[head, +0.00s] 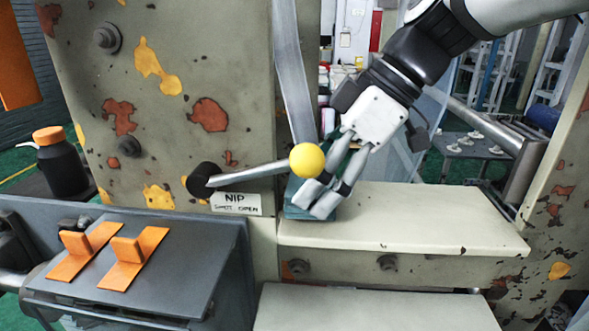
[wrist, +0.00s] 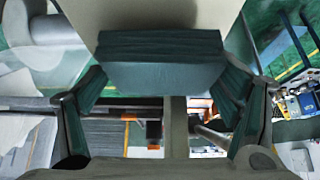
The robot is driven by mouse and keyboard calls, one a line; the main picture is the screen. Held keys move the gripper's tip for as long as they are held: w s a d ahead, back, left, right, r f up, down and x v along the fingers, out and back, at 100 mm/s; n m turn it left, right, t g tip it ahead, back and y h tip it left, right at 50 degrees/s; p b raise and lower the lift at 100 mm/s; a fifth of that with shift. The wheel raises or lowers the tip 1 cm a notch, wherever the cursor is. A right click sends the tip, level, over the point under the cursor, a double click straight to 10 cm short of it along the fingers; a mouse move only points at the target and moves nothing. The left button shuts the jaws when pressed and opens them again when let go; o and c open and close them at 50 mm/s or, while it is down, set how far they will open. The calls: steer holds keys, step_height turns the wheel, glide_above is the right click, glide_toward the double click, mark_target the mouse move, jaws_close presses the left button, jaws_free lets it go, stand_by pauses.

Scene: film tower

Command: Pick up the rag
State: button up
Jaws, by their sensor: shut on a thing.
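The rag (head: 293,211) is a folded dark teal block on the left end of the cream ledge (head: 420,220) in the head view. My gripper (head: 321,200) is at it, with its fingers covering part of it. In the wrist view the rag (wrist: 160,75) lies between the two fingertips, and the gripper is shut on it. The rag seems to be at the ledge top. I cannot tell whether it still touches the ledge.
A dark bottle (head: 61,165) and orange paddles (head: 85,250) are at left. The ledge's right part is clear.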

steer(key=s+a, duration=0.3)
steer(key=s, duration=1.4)
steer(key=shift+s+a+b, duration=0.15)
steer(key=shift+s+b, duration=0.05)
steer(key=shift+b, duration=0.15)
steer(key=o, duration=0.4)
steer(key=shift+c, duration=1.4)
steer(key=shift+a, duration=0.1)
